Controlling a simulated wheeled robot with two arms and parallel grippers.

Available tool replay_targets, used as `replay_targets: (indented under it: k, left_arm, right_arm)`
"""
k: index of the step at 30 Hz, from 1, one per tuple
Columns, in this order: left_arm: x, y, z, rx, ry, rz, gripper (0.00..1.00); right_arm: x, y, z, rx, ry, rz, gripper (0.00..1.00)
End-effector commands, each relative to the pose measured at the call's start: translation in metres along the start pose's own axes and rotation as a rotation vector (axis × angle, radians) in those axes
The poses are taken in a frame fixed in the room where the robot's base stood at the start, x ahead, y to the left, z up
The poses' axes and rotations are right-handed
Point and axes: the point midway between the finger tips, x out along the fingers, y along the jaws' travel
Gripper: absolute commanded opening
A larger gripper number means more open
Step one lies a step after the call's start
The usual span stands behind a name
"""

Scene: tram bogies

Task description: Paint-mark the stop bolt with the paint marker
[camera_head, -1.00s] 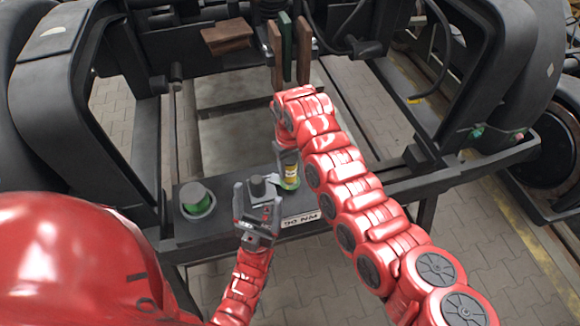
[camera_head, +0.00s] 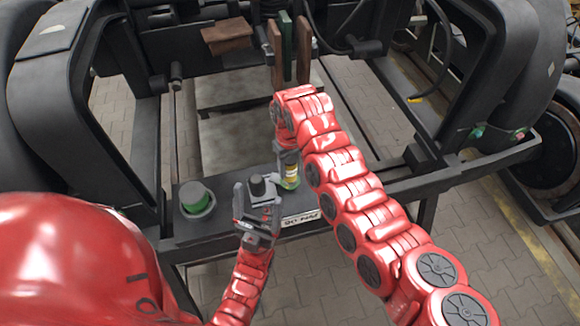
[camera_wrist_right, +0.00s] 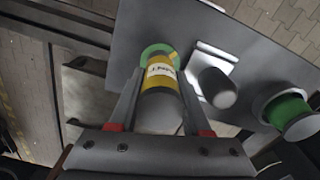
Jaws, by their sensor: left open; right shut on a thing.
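The paint marker appears to be the yellow cylinder with a white label (camera_wrist_right: 160,76), standing on the dark shelf with a green ring at its far end. It also shows in the head view (camera_head: 290,174). My right gripper (camera_head: 287,158) reaches down over it, shut on it, with one finger on each side in the right wrist view. My left gripper (camera_head: 257,199) is open, around or just in front of a dark round-topped cylinder (camera_wrist_right: 216,87) on a light plate. I cannot tell whether that cylinder is the stop bolt.
Dark bogie frames (camera_head: 75,100) stand left and right. Brown and green upright plates (camera_head: 287,45) stand behind the right arm.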

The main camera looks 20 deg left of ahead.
Motion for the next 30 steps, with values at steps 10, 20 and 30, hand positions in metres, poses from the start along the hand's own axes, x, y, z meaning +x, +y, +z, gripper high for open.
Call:
replay_targets:
  k: [10,20,30]
  left_arm:
    - [0.0,0.0,0.0,0.0,0.0,0.0,0.8]
    - [0.002,0.0,0.0,0.0,0.0,0.0,0.8]
    - [0.002,0.0,0.0,0.0,0.0,0.0,0.8]
  right_arm:
    - [0.002,-0.001,0.002,-0.001,-0.007,-0.003,0.0]
    - [-0.023,0.0,0.0,0.0,-0.001,-0.001,0.0]
    - [-0.053,0.0,0.0,0.0,-0.002,0.0,0.0]
